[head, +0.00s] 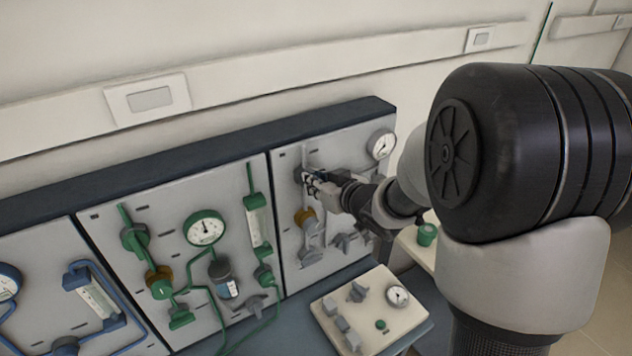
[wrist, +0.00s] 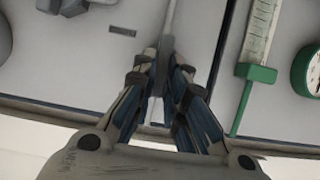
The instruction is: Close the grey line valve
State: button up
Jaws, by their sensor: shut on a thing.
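The right-hand panel (head: 287,229) carries the grey line, with a brass-coloured fitting (head: 304,216) on it. My gripper (head: 310,183) reaches in from the right to the upper left part of this panel. It is shut on the grey line valve there. The fingers hide most of the valve, so I cannot tell how its handle is turned. In the wrist view my gripper's fingers (wrist: 163,64) close around a narrow grey part, and a grey pipe (wrist: 169,18) runs on beyond them.
The green line panel (head: 176,216) adjoins on the left. A pale control box (head: 377,333) with a gauge and knobs stands on the bench below.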

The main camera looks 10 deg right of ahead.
jog(key=shift+b, duration=0.5)
grip_shut()
jog(key=shift+s+a+f+n+t+h+b, duration=0.2)
jog(key=shift+n+t+h+b, duration=0.7)
jog(key=shift+n+b, duration=1.95)
jog(key=shift+w+a+f+n+t+h+b, duration=0.1)
jog(key=shift+a+f+n+t+h+b, duration=0.25)
jog(key=shift+n+t+h+b, duration=2.25)
jog(key=shift+s+a+f+n+g+y+b, duration=0.25)
jog(key=shift+n+g+y+b, duration=0.8)
jog(key=shift+b, duration=3.65)
jog(key=shift+w+n+h, duration=0.1)
jog(key=shift+n+h, duration=0.15)
jog(key=shift+n, duration=0.15)
